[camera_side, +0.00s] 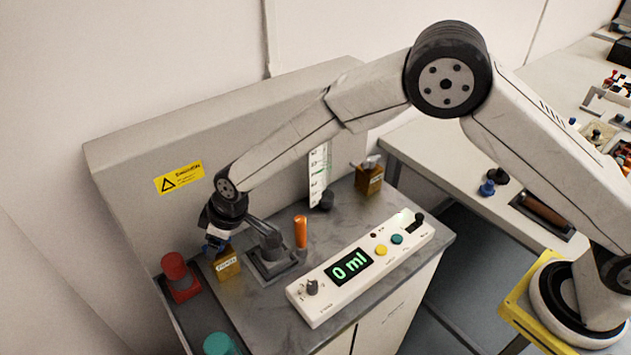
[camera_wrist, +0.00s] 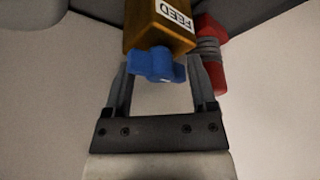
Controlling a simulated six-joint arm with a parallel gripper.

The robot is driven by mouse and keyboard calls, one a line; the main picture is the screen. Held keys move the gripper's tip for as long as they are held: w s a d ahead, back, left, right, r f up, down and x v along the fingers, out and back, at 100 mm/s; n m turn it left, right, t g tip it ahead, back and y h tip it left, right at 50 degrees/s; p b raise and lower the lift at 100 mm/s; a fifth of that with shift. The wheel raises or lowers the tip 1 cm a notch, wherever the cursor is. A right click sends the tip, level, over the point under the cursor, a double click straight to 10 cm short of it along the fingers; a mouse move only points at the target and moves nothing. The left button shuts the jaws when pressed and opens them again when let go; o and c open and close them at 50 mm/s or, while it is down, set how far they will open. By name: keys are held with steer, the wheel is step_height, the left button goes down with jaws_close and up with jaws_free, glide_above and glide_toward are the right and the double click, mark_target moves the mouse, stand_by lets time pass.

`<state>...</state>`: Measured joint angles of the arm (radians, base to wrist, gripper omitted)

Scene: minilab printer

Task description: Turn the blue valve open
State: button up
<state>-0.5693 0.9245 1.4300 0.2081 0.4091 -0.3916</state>
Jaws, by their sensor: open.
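The blue valve (camera_wrist: 157,65) is a small lobed knob on the end of a brass block (camera_wrist: 160,25) labelled FEED. In the wrist view the knob lies between the two fingertips of my gripper (camera_wrist: 163,80), which are open on either side of it. I cannot tell whether either finger touches it. In the side view my gripper (camera_side: 213,240) points down at the brass block (camera_side: 228,265) at the left of the bench, and only a bit of blue shows there. The valve is mostly hidden in that view.
A red fixture (camera_side: 176,272) stands just left of the brass block; it also shows in the wrist view (camera_wrist: 212,60). A grey fixture (camera_side: 268,258) and an orange cylinder (camera_side: 301,232) stand to the right. A white panel (camera_side: 392,254) displays 0 ml. A second brass block (camera_side: 369,179) is behind.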

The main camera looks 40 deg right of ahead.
steer(key=shift+c, duration=0.2)
jaws_close()
steer(key=shift+m+h, duration=0.3)
steer(key=shift+m, duration=0.6)
steer(key=shift+m+t+h, duration=0.5)
steer(key=shift+m, duration=1)
steer(key=shift+a+m+h, duration=0.1)
steer(key=shift+m+h, duration=0.7)
steer(key=shift+m, duration=1.4)
steer(key=m+h, duration=0.1)
steer(key=m, duration=0.3)
steer(key=shift+a+m+h, duration=0.1)
steer(key=shift+m+h, duration=0.3)
steer(key=shift+f+m+g+h, duration=0.1)
steer(key=shift+m+g+h, duration=0.5)
steer(key=shift+m, duration=1.4)
